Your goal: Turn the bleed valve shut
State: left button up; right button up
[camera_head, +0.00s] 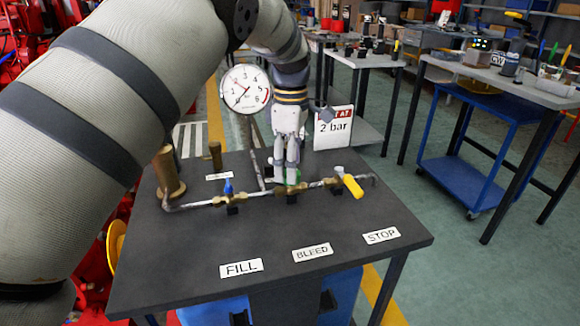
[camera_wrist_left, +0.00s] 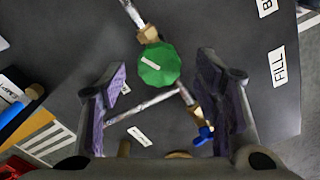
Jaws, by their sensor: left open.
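The bleed valve is a round green knob (camera_head: 293,174) with a pale mark on top, on the pipe behind the BLEED label (camera_head: 312,252). In the head view it is mostly hidden by my left gripper (camera_head: 286,180), which points down at it. In the left wrist view the green knob (camera_wrist_left: 160,68) shows whole, between the two spread purple-padded fingers. A gap shows on each side of it, and the fingers are open. I cannot tell how far above the knob the fingertips are. My right gripper is not in view.
A blue-handled valve (camera_head: 229,188) is left along the pipe and a yellow-handled valve (camera_head: 352,186) right. A pressure gauge (camera_head: 245,88) and a "2 bar" sign (camera_head: 333,128) stand behind. The dark tabletop (camera_head: 200,245) is clear in front, apart from labels.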

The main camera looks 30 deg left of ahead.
pick_arm(q)
jog(key=shift+f, duration=0.85)
jog(key=shift+c, duration=0.3)
jog(key=c, duration=1.1)
